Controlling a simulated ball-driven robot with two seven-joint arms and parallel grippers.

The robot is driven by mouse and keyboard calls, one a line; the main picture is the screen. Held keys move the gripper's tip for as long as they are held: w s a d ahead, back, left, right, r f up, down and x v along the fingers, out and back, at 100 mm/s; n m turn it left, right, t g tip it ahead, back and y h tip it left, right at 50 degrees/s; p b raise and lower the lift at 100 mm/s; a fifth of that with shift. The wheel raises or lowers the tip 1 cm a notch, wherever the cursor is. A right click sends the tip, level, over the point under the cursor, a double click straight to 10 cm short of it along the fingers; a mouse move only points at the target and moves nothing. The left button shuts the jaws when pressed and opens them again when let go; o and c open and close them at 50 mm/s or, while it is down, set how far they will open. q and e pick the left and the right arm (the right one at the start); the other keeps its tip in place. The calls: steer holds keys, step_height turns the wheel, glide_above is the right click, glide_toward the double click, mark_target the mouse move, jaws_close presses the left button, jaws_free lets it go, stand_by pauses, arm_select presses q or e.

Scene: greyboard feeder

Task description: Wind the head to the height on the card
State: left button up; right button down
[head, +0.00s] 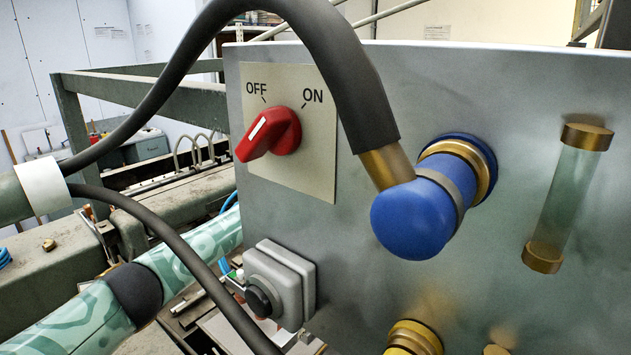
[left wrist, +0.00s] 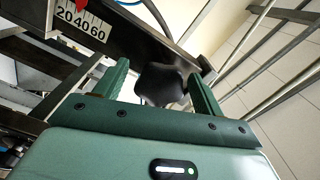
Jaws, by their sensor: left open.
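In the left wrist view, my left gripper (left wrist: 158,72) is open, its two green fingers spread. A black knob (left wrist: 160,86) shows in the gap between them. I cannot tell whether it is between the fingertips or beyond them, and I see no contact. A white scale (left wrist: 82,22) with 20, 40 and 60 shows at the upper left, partly cut off. A red pointer (left wrist: 82,4) sits at its top edge, near the 40. In the head view my left arm goes behind the grey panel, which hides its gripper. I cannot see a height card.
The grey metal panel (head: 440,290) fills the right of the head view. It carries a red OFF/ON switch (head: 283,130), a blue hose fitting (head: 410,218), a glass tube (head: 567,195) and a grey button box (head: 285,275). A black hose (head: 335,60) arches across in front.

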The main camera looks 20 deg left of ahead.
arm_select(q)
steer(key=b+v, duration=0.3)
steer(key=v, duration=1.2)
